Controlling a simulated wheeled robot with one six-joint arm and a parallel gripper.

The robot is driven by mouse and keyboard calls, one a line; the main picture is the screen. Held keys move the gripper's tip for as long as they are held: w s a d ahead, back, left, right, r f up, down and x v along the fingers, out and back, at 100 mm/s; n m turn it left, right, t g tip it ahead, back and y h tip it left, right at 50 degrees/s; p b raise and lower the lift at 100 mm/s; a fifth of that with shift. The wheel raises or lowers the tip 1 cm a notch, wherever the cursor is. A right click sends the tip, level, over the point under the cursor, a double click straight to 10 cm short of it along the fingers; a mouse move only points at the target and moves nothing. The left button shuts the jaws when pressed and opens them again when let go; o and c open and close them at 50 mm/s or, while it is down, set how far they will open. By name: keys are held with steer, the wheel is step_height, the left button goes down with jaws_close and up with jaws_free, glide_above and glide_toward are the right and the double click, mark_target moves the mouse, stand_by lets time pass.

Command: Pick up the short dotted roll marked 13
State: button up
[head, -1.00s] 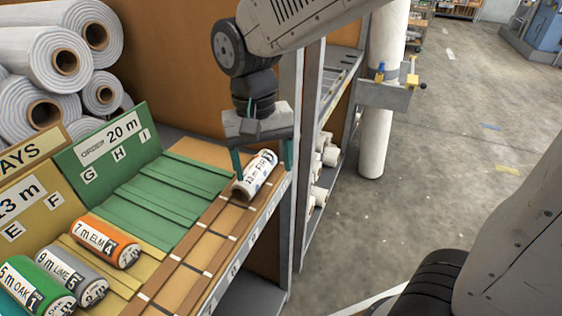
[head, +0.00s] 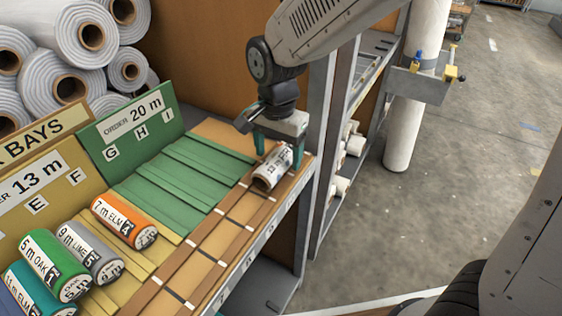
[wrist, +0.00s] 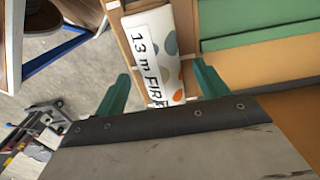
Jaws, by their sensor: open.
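The short dotted roll marked 13 (head: 272,168) lies at the far right end of the brown front strip of the bench. In the wrist view the white roll (wrist: 155,50) reads "13 m FIR" and has orange, grey and teal dots. My gripper (head: 274,148) is over the roll, its green fingers on either side of it. In the wrist view my open gripper (wrist: 160,88) has one finger to the left and one to the right of the roll's near end. I cannot tell whether either finger touches it.
Orange (head: 124,222), grey (head: 90,252) and green (head: 55,265) rolls lie in the yellow bay at left. The green bay (head: 180,180) is empty. A grey post (head: 318,130) stands close right of my gripper. Large white rolls are stacked at the back left.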

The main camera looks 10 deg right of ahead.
steer(key=shift+f, duration=0.75)
steer(key=c, duration=1.1)
steer(key=shift+r, duration=0.2)
